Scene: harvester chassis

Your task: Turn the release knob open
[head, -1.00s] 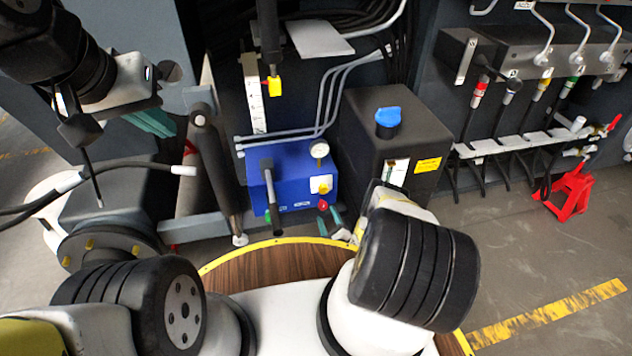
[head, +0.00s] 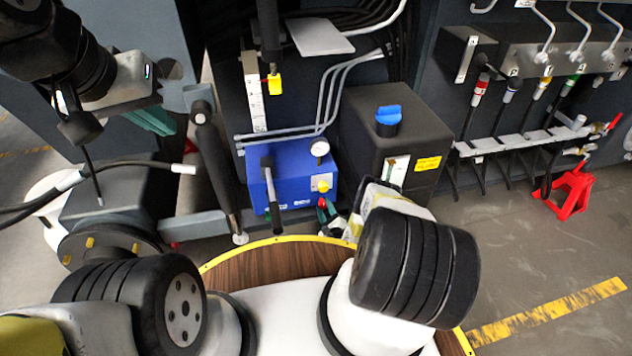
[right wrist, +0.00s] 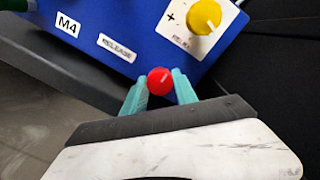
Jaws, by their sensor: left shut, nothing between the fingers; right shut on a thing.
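The release knob (right wrist: 160,81) is a small red knob with a pale line on its face, at the lower edge of the blue box (right wrist: 125,15). A RELEASE label (right wrist: 117,47) is on the box to its upper left in the right wrist view. In the head view the knob (head: 322,202) shows at the box's lower right corner. My right gripper (right wrist: 159,88) has its teal fingers on both sides of the knob, shut on it. My left gripper (head: 160,121) is shut and empty at the upper left of the head view, far from the box.
A yellow relief knob (right wrist: 203,14) sits above the red one. A dark tank with a blue cap (head: 388,116) stands right of the box.

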